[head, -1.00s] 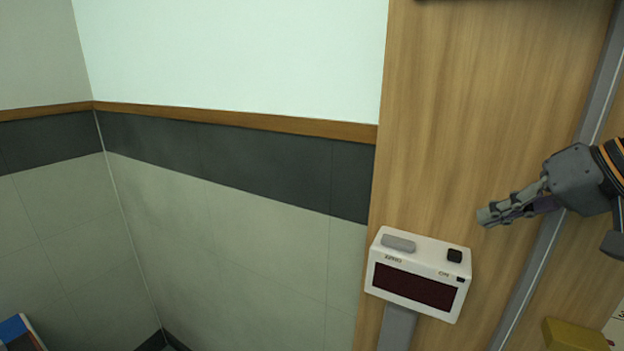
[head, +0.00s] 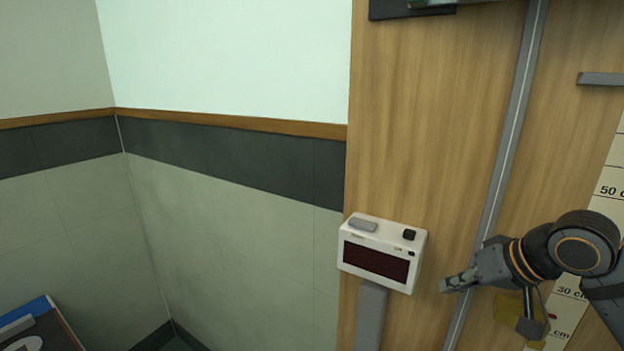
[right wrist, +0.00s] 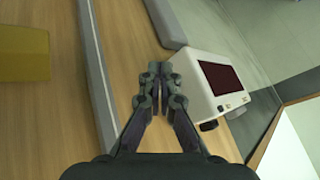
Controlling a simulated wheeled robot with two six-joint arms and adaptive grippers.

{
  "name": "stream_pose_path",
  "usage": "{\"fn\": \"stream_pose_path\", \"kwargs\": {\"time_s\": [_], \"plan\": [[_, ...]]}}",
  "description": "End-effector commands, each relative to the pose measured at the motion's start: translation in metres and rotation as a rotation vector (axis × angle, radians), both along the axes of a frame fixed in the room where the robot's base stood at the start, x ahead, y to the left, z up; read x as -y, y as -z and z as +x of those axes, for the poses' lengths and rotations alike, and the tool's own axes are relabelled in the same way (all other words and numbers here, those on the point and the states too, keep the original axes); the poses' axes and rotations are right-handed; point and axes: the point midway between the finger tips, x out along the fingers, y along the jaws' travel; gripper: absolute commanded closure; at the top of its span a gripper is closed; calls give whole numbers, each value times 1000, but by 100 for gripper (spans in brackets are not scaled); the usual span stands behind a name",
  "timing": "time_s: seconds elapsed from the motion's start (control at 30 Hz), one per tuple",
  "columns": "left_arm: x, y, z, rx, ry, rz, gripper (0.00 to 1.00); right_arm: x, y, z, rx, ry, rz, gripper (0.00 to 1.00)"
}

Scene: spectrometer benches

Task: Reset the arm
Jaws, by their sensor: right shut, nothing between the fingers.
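My right gripper (head: 458,284) is shut and empty, low at the right in the head view, in front of the wood panel and just right of the white display box. Its closed fingers (right wrist: 160,85) also show in the right wrist view, pointing away from me. The white display box (head: 347,256), with a dark red screen, a grey button and a black knob, stands on a grey post. It also shows right of the fingers in the right wrist view (right wrist: 196,98), apart from them as far as I can tell. My left gripper is out of view.
A wood panel (head: 440,130) carries a long grey rail (head: 512,130) and a white scale strip (head: 607,190) at the right. A yellow block (head: 508,307) is partly behind my arm. A blue-edged object (head: 35,308) lies at lower left. The tiled wall (head: 240,230) is bare.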

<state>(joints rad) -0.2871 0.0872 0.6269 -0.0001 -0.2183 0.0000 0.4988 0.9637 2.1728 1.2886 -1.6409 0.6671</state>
Motion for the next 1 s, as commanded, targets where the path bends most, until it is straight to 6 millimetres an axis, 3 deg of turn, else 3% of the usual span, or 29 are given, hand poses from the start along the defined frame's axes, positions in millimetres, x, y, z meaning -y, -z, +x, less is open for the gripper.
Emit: {"fn": "stream_pose_path", "kwargs": {"time_s": [0.17,0.2,0.3,0.5,0.77,1.0], "plan": [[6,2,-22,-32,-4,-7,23,-28,111,-11,-27,-60,-84,100],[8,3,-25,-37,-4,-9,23,-34,139,-20,-33,-69,-110,100],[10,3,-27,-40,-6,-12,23,-42,195,-48,-54,-73,-179,100],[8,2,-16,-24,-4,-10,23,-40,260,-106,-120,-51,-300,100],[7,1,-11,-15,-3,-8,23,-23,305,-186,-252,-13,-450,100],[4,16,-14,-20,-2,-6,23,-13,398,-172,-285,-13,-461,100]]}}
